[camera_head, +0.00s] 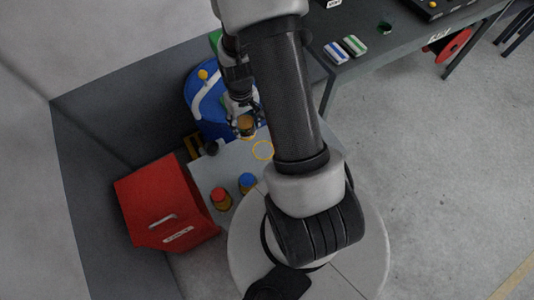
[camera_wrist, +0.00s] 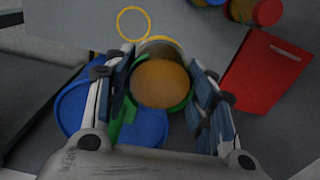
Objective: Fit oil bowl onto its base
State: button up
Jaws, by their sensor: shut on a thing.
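My gripper (camera_head: 245,118) is shut on a round amber oil bowl (camera_head: 246,124), held near the far part of a pale grey surface (camera_head: 208,172). In the wrist view my gripper (camera_wrist: 160,78) has one finger on each side of the bowl (camera_wrist: 160,84). A grey and yellow rim (camera_wrist: 163,46) shows just beyond the bowl; I cannot tell if it belongs to it. A thin yellow ring (camera_head: 262,150) lies on the pale surface, apart from the bowl; it also shows in the wrist view (camera_wrist: 133,8). I cannot identify the base with certainty.
A blue bucket (camera_head: 198,96) stands behind and left of my gripper. A red-capped bottle (camera_head: 221,198) and a blue-capped bottle (camera_head: 247,182) stand nearer me. A red box (camera_head: 160,205) is at left. A dark table (camera_head: 405,52) stands at upper right. Floor at right is clear.

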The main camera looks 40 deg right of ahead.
jog(key=shift+m, duration=0.4)
jog(key=shift+s+d+f+b, duration=0.6)
jog(key=shift+f+b, duration=0.45)
jog(key=shift+f, duration=2.8)
jog(key=shift+s+d+f+b, duration=0.5)
jog(key=shift+f+b, duration=0.6)
jog(key=shift+f, duration=2.7)
jog(key=shift+s+d+f+b, duration=0.6)
jog(key=shift+f+b, duration=0.45)
jog(key=shift+f, duration=2.8)
jog(key=shift+a+f, duration=0.1)
jog(key=o, duration=1.3)
